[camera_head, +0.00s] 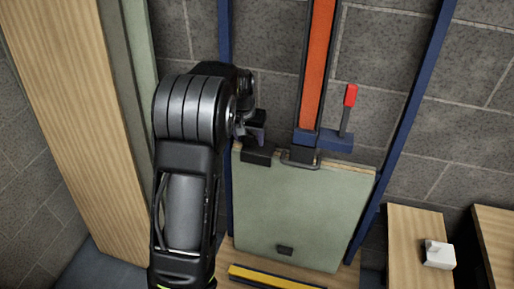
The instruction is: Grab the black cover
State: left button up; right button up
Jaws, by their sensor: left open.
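My left gripper (250,130) is at the upper left corner of a grey-green panel (307,212), which stands upright against the wall frame. It is open, though my own arm and wrist hide part of it. A small black block (258,154) sits at the panel's top edge, just below the gripper; it may be the black cover. I cannot tell whether the gripper touches it. My right gripper is not in view.
A clamp with a red handle (350,95) and an orange upright bar (317,65) stand above the panel, right of the gripper. A blue post (405,130) rises at the right. Wooden boxes (418,245) and a white item (439,254) stand lower right. A yellow strip (275,277) lies below.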

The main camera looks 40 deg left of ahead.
pick_arm(q)
jog(key=shift+c, duration=0.4)
grip_shut()
dwell(0.4)
